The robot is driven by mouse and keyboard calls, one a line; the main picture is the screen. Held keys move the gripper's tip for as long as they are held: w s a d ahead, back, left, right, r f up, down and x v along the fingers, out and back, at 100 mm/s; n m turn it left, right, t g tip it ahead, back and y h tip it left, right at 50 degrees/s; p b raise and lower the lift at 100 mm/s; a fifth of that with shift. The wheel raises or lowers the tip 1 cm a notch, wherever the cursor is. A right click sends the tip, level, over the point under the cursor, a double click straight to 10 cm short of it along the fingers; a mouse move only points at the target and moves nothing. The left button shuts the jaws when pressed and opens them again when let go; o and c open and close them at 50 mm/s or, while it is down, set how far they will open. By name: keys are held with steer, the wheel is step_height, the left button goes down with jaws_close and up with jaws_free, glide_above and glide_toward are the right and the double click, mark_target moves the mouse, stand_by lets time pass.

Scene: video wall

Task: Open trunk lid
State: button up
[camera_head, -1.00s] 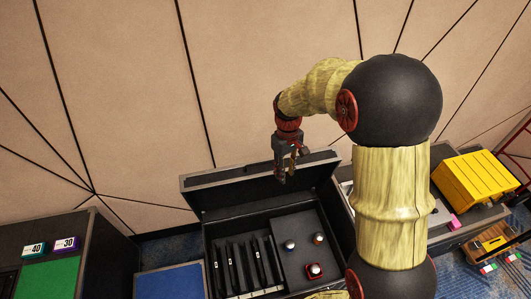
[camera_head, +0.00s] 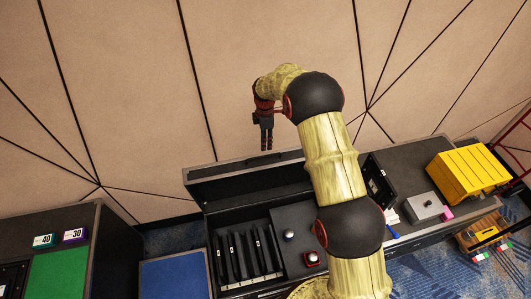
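The black trunk (camera_head: 212,262) stands against the wall in the middle of the head view. Its trunk lid (camera_head: 245,185) is raised along the back and stands open, with the inner face showing. My arm hides the right part of the lid and trunk. My gripper (camera_head: 266,149) points down, just above and behind the lid's upper edge in the picture. I see nothing held in it. Its fingers are small and seen close together, so their opening is unclear. I cannot tell whether it touches the lid.
To the right are a grey box (camera_head: 423,207) and a yellow case (camera_head: 466,172). To the left are a blue-topped box (camera_head: 174,276) and a black cabinet (camera_head: 95,225).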

steer(key=shift+f+n, duration=0.25)
steer(key=shift+n, duration=0.05)
step_height(320, 180, down, 7)
steer(key=shift+f+p, duration=0.15)
steer(key=shift+p, duration=0.9)
steer(key=shift+s, duration=0.1)
steer(key=shift+c, duration=1)
jaws_close()
